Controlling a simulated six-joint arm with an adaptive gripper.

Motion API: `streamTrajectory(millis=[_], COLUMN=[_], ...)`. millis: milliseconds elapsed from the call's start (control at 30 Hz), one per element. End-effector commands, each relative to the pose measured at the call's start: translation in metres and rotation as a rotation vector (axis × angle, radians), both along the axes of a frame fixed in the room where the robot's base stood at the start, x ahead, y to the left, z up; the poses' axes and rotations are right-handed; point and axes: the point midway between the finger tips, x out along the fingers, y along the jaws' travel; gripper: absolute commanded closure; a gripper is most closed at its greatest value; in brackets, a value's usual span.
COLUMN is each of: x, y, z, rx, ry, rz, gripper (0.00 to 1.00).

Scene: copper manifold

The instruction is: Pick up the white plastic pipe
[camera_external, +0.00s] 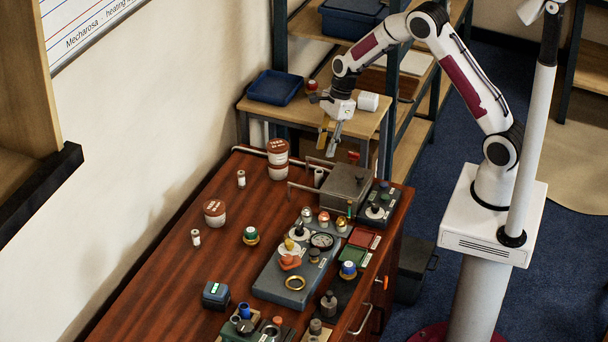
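My gripper (328,143) hangs over the far end of the wooden table, pointing down. Its fingers look apart, with nothing visible between them. Several small white cylinders could be the white plastic pipe; I cannot tell which is. One white cylinder (319,177) stands left of the grey box, below my gripper in the picture. Another white cylinder (241,180) stands on the left part of the table, and a similar white cylinder (196,237) stands nearer the camera. My gripper is apart from all of them.
A grey metal box (346,187) stands close below my gripper. Brown-and-white tins (278,158) stand at the far left. A grey tray (270,281) and several fittings crowd the right side. The table's left front is clear. A blue bin (275,88) sits on the shelf behind.

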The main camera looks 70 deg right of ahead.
Motion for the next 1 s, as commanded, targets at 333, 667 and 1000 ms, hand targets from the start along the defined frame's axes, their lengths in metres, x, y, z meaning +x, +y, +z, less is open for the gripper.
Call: streamTrajectory(millis=[333, 667, 1000], x=[0.002, 0.007, 0.010], y=[0.004, 0.012, 0.014], z=[-0.015, -0.053, -0.066], rx=[0.000, 0.000, 0.000], ry=[0.003, 0.002, 0.000], rz=[0.003, 0.004, 0.002], gripper=[0.73, 0.73, 0.73])
